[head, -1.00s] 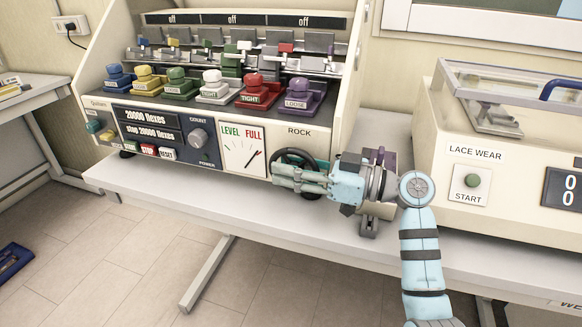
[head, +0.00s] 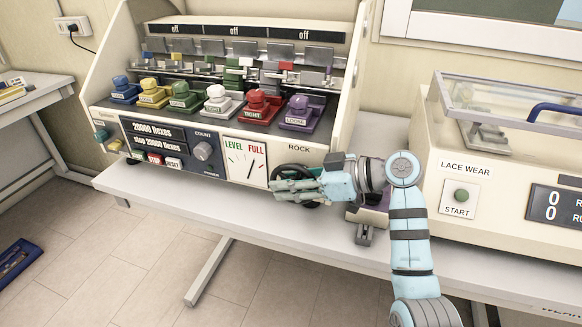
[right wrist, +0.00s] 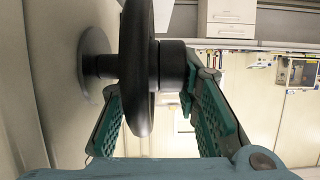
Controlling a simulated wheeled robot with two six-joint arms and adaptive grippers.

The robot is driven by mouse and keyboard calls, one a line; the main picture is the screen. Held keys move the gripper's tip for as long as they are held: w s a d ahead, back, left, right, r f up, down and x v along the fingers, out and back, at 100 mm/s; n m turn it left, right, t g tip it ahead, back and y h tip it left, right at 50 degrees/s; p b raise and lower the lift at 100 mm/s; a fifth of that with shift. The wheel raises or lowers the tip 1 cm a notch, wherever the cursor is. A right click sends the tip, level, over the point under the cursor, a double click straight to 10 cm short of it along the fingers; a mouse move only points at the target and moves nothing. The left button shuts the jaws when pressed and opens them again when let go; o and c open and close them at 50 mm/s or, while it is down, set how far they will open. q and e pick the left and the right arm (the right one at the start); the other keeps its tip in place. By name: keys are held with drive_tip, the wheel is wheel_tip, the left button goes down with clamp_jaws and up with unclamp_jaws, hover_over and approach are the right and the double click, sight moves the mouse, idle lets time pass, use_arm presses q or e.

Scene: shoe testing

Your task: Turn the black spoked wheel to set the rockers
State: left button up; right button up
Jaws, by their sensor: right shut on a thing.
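The black wheel (head: 292,171) sits on the front panel of the beige machine, below the word ROCK. My right gripper (head: 286,190) is shut on the wheel from the right, and its fingers hide part of the rim and the spokes. In the right wrist view the wheel (right wrist: 138,65) is edge-on between the two green fingers. A dial (head: 245,163) marked LEVEL and FULL is left of the wheel, with a steep needle at its lower right. Coloured blocks, such as the red one (head: 262,104), stand in a row above the panel. My left gripper is not in view.
A LACE WEAR machine (head: 483,170) stands to the right on the same grey bench (head: 215,205). A grey and purple object (head: 366,215) is partly hidden behind my right arm. A knob (head: 204,151) and small buttons are on the panel's left. The bench front is clear.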

drive_tip(key=h+p, duration=0.2)
drive_tip(key=shift+a+r+g+p, duration=0.2)
drive_tip(key=shift+g+p, duration=0.2)
drive_tip(key=shift+f+h+p, duration=0.3)
drive_tip(key=shift+p, duration=0.3)
drive_tip(key=o, duration=0.9)
drive_tip(key=shift+s, duration=0.1)
drive_tip(key=shift+o, duration=0.5)
drive_tip(key=shift+a, duration=0.1)
drive_tip(key=shift+s+r, duration=0.1)
drive_tip(key=shift+s, duration=0.05)
